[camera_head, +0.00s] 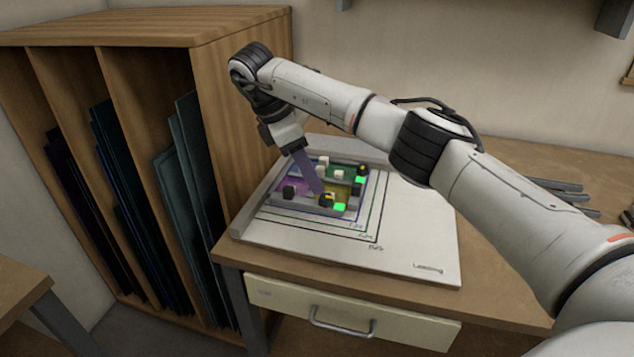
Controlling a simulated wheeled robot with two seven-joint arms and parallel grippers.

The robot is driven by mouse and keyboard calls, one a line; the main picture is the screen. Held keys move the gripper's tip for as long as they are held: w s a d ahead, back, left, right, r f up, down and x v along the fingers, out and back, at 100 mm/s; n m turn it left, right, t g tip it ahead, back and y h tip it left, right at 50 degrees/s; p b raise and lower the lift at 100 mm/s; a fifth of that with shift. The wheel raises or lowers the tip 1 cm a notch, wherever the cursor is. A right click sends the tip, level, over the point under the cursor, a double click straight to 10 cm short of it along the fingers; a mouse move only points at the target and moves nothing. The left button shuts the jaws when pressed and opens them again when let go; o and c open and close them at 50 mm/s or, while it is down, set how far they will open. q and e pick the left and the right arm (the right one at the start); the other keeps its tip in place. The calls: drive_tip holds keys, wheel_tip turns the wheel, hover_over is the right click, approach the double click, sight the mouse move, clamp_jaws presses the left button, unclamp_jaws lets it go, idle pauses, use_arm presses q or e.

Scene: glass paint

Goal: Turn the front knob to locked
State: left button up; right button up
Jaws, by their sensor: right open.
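The front knob (326,200) is a small dark block with a yellow mark on top. It sits at the front edge of a small framed panel with coloured glass, beside a bright green patch (340,207). My right gripper (319,190) reaches down from the upper left with its fingers at the front knob, partly covering it. It is open; whether the fingers touch the knob I cannot tell. A similar dark knob with a yellow mark (362,169) sits at the back right of the frame, near another green patch (359,180). My left gripper is out of view.
The frame lies on a white board (410,250) with printed outlines and grey rails, on a wooden bench with a drawer (350,312). A wooden rack (235,130) of glass sheets stands close on the left. Grey bars (565,190) lie at right.

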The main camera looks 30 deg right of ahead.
drive_tip(key=v, duration=0.4)
drive_tip(key=shift+a+r, duration=0.1)
drive_tip(key=shift+r, duration=0.15)
